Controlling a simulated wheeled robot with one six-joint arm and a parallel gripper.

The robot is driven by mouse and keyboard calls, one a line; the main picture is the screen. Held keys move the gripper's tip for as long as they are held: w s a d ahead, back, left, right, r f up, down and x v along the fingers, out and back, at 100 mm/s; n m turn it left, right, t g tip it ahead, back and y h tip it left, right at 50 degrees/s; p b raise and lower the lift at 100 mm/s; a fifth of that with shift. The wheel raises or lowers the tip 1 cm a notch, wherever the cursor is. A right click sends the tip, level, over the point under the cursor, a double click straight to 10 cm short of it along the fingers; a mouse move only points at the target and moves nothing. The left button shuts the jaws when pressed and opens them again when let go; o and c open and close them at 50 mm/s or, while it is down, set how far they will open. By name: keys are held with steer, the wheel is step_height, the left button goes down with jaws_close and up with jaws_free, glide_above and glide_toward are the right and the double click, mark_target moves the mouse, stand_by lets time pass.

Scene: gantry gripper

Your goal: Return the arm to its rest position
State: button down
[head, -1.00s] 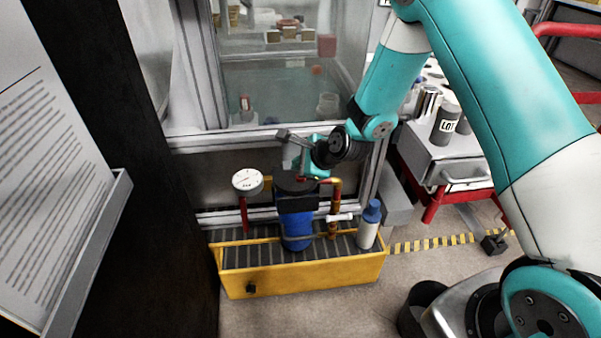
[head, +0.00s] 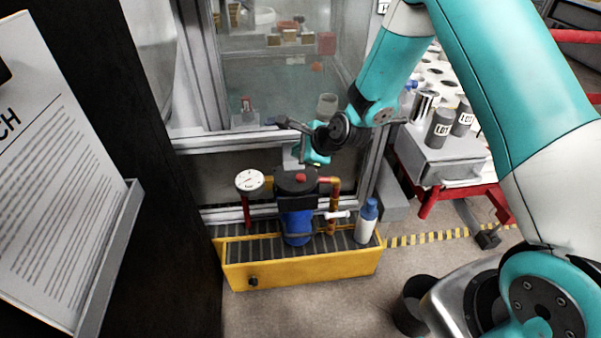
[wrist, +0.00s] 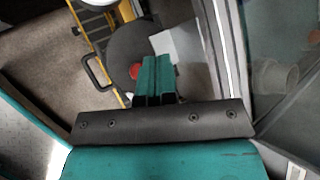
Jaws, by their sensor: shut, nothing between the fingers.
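My arm reaches from the lower right of the head view to the middle. My gripper (head: 301,160) hangs just above the black filter head (head: 296,182) with its red button (head: 300,178). A blue filter bowl (head: 296,227) hangs below that head. In the wrist view my gripper (wrist: 156,60) shows two teal fingers pressed together with nothing between them. The black head (wrist: 125,50) and part of the red button (wrist: 135,70) show behind the fingers. The gripper looks apart from the head, though the exact gap is hard to tell.
The filter stands in a yellow tray (head: 300,274) with a dial gauge (head: 250,181), copper piping (head: 334,205) and a blue-capped bottle (head: 367,222). A glass-fronted cabinet frame (head: 228,142) is close behind my gripper. A red-framed cart (head: 447,170) stands right. A dark panel (head: 165,190) is left.

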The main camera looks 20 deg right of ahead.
stand_by(0.6)
steer(key=s+a+r+n+g+y, duration=0.1)
steer(key=s+a+r+n+g, duration=0.2)
steer(key=s+r+n, duration=0.7)
steer(key=s+a+r+n+g, duration=0.3)
steer(key=s+r+n, duration=0.6)
steer(key=s, duration=0.1)
steer(key=s+d+r+n+g+h, duration=0.15)
steer(key=s+r+n, duration=0.25)
steer(key=s+n, duration=0.65)
step_height(320, 180, up, 21)
steer(key=s+m+p, duration=0.1)
steer(key=s+p, duration=0.1)
steer(key=p, duration=1.9)
steer(key=shift+d, duration=0.15)
steer(key=shift+m+g, duration=0.25)
